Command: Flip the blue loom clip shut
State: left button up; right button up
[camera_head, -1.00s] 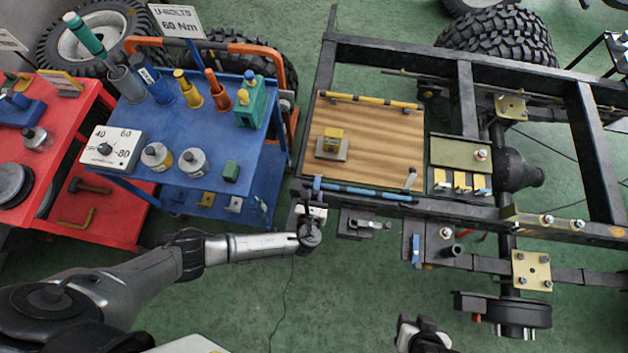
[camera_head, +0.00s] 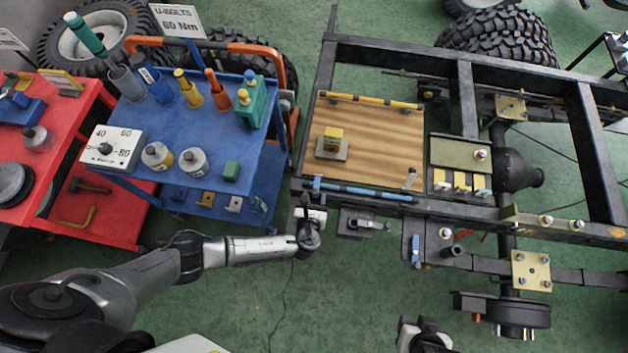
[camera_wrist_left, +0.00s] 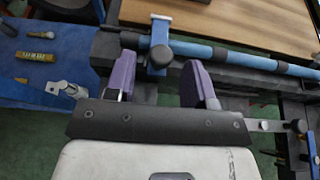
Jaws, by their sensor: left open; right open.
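The blue loom clip (camera_head: 317,185) is at the left end of a blue and black loom (camera_head: 365,192) along the board's front edge. In the left wrist view, the clip (camera_wrist_left: 160,30) rises as a blue tab at the loom, with a dark round knob in front of it; I cannot tell how far it is open. My left gripper (camera_head: 310,212) is just in front of the clip. Its purple fingers (camera_wrist_left: 162,78) are apart and empty, with the clip beyond and between them. My right gripper (camera_head: 422,325) is at the bottom edge, away from the clip, its fingers barely visible.
A dark bracket (camera_head: 362,224) sits on the frame rail right of my left gripper. A blue cart (camera_head: 215,150) stands to the left.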

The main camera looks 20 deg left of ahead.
pick_arm(q)
jog(key=p+v, duration=0.1)
jog(key=v, duration=1.2)
jog(key=shift+p, duration=0.35)
jog(key=shift+a+f, duration=0.1)
